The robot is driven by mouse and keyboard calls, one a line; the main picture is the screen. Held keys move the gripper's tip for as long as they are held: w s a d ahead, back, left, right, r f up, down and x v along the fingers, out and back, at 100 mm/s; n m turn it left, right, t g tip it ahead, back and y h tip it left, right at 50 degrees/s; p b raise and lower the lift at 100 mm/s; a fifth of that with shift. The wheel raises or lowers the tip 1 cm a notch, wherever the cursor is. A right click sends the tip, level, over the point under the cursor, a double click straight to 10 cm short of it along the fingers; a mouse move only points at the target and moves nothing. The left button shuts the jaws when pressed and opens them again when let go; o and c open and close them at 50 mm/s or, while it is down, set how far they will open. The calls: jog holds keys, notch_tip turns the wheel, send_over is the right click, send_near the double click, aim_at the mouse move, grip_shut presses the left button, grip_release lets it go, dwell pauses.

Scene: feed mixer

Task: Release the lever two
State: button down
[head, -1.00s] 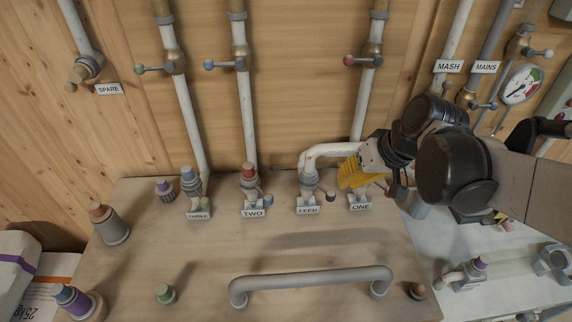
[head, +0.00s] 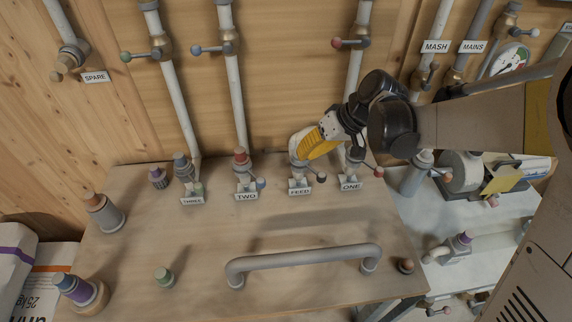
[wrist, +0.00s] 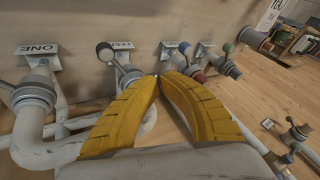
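Lever two is a short lever with a blue ball (head: 261,183), beside the TWO label (head: 246,196) and under a red-capped fitting (head: 241,160). It stands on the wooden top at the wall. In the wrist view its blue ball (wrist: 185,47) lies beyond my fingertips. My gripper (head: 307,154) has yellow fingers and is above the FEED fitting, to the right of lever two and apart from it. In the wrist view its fingertips (wrist: 159,77) meet, with nothing visible between them.
The FEED lever's dark ball (head: 321,177) is close to my gripper. The ONE lever's red ball (head: 378,172) is to the right, the THREE label (head: 192,200) to the left. A grey handle (head: 305,259) crosses the front. The top between is mostly clear.

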aim_at(255, 177)
jog(key=a+f+b, duration=0.3)
jog(key=a+f, duration=0.5)
jog(key=shift+s+a+f+b, duration=0.15)
jog(key=shift+a+f+b, duration=0.1)
jog(key=shift+a+b, duration=0.05)
jog(key=shift+s, duration=0.1)
jog(key=shift+s+a+m+t, duration=0.15)
jog(key=shift+s+m+t, duration=0.1)
jog(key=shift+m+t, duration=0.05)
